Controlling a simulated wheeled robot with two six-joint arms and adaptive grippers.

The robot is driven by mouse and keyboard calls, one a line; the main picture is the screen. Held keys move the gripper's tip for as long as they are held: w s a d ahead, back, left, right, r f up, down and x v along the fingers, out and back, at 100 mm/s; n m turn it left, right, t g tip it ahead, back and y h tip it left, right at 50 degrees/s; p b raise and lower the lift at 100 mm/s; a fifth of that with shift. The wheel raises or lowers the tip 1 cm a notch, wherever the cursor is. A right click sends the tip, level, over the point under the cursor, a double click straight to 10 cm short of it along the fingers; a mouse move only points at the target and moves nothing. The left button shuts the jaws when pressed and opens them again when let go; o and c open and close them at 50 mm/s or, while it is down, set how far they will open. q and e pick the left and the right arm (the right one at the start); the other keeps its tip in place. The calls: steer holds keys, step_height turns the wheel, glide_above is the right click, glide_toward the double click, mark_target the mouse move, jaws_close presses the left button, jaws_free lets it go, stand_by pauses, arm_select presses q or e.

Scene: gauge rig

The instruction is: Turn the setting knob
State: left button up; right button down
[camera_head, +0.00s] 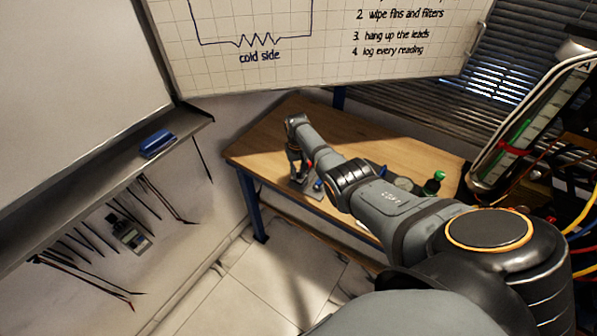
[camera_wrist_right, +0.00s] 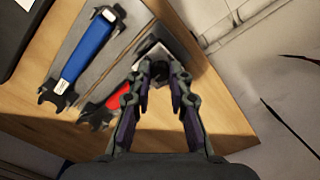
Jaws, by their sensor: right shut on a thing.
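My right gripper (camera_head: 299,174) reaches down at the left part of the wooden table. The knob's markings and setting cannot be read. In the head view the arm and gripper hide the knob. My left gripper is not in view.
A blue-handled tool (camera_wrist_right: 88,48) and a red-handled one (camera_wrist_right: 119,98) lie beside the fingers. The wooden table (camera_head: 262,143) has a bare left corner. A green-capped item (camera_head: 434,183) stands farther right. A whiteboard (camera_head: 330,45) hangs behind, with leads on the left wall.

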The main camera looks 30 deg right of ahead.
mark_target(298, 174)
steer(key=c, duration=1.2)
jaws_free()
steer(key=shift+r, duration=0.1)
step_height(298, 174, up, 12)
steer(key=shift+a+f, duration=0.1)
steer(key=shift+a, duration=0.05)
